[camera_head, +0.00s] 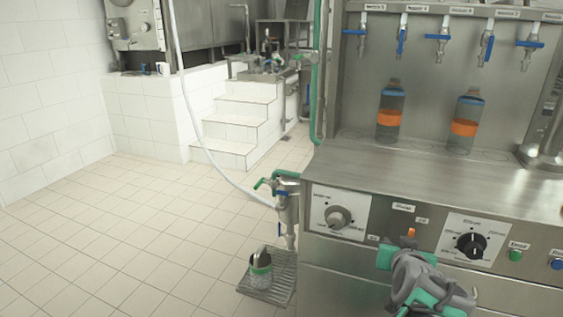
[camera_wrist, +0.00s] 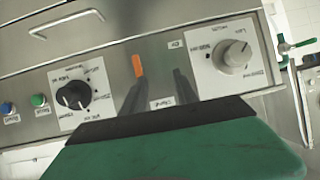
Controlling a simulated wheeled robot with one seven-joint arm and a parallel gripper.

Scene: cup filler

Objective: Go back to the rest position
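My gripper (camera_head: 405,245) is in front of the filler machine's control panel, between the grey knob (camera_head: 338,217) and the black knob (camera_head: 471,244). In the wrist view, which shows the panel upside down, the two dark fingers of my gripper (camera_wrist: 158,68) stand apart with nothing between them. A small orange part (camera_wrist: 109,67) on the panel is just beside one finger; it also shows in the head view (camera_head: 411,232) above my gripper. Whether the finger touches it I cannot tell. Two bottles with orange bands, the left one (camera_head: 390,112) and the right one (camera_head: 465,122), stand under the taps.
The steel counter (camera_head: 430,165) juts out above the panel. A green button (camera_head: 515,255) and a blue button (camera_head: 557,264) are to the right. A green-handled valve (camera_head: 284,190) and a grate (camera_head: 268,290) with a metal vessel are to the left. The tiled floor (camera_head: 110,230) further left is clear.

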